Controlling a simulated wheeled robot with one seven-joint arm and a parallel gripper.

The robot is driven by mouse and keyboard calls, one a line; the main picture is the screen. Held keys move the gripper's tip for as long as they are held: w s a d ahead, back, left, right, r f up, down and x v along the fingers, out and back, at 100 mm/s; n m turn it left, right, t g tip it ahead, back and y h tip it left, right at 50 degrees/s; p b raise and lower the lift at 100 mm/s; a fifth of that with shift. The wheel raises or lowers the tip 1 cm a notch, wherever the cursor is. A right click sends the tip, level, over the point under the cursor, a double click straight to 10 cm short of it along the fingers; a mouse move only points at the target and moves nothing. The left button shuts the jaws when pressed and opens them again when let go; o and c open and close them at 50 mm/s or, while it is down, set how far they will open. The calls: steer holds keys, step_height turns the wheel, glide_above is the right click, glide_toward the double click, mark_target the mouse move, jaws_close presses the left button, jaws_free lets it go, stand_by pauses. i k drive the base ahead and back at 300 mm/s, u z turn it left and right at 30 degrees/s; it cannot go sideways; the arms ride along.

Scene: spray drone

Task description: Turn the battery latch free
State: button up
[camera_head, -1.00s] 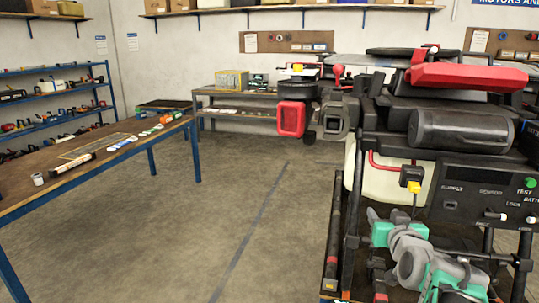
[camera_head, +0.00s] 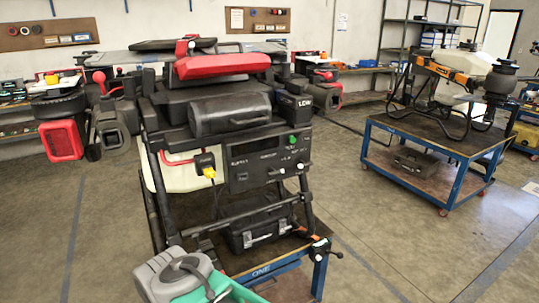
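A spray drone with a black body (camera_head: 180,98) stands on a cart marked ONE (camera_head: 262,271) in the middle of the head view. A red, wedge-shaped part (camera_head: 222,66) lies across its top, with a dark cylindrical part (camera_head: 230,113) below. A control panel (camera_head: 268,160) with a green button hangs on its near side. I cannot tell which part is the battery latch. Grey and teal links of my arm show at the bottom left, in front of the cart. My gripper is not in view.
A black case (camera_head: 262,232) sits low on the cart. A second blue cart (camera_head: 450,150) with another drone (camera_head: 470,75) stands at the right. Open floor lies between the carts. Benches and shelves line the walls.

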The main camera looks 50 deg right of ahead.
mark_target(302, 164)
steer(key=z, duration=1.4)
